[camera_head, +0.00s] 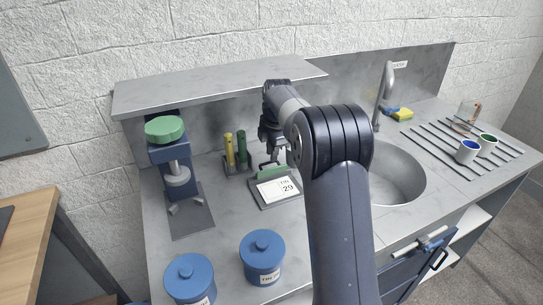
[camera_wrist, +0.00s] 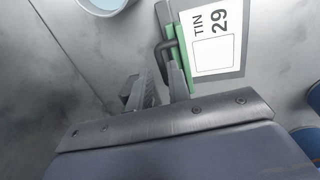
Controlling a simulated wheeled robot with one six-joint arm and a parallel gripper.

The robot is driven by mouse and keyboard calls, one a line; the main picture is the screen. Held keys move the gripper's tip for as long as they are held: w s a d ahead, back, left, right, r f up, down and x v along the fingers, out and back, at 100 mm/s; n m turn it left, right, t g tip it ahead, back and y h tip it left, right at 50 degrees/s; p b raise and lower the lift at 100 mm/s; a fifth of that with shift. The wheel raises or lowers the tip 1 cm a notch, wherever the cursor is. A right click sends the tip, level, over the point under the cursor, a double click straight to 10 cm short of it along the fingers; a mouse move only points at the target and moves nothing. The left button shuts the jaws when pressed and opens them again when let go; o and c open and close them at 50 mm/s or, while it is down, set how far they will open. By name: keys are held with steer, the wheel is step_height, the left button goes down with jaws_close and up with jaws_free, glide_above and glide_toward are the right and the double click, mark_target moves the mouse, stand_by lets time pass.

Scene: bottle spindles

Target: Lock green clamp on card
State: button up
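The white card (camera_head: 278,188), marked "TIN 29", lies on a grey board on the counter. The green clamp (camera_head: 271,172) runs along the card's back edge, with a dark lever standing up from it. In the wrist view the card (camera_wrist: 217,40) is at upper right, and the green clamp (camera_wrist: 178,36) borders its left side. The dark lever (camera_wrist: 166,50) bends out over the clamp. My gripper (camera_head: 273,150) is just above and behind the clamp. Its fingers (camera_wrist: 157,88) are apart with nothing between them. The right fingertip is close to the lever; I cannot tell whether they touch.
Green and yellow bottles (camera_head: 235,150) stand in a rack left of the clamp. A blue press with a green top (camera_head: 165,130) is further left. Blue lidded tins (camera_head: 262,258) stand in front. The sink (camera_head: 395,180) is to the right; a shelf (camera_head: 215,88) overhangs behind.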

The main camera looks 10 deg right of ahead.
steer(key=shift+w+f, duration=0.15)
steer(key=shift+f, duration=1)
jaws_close()
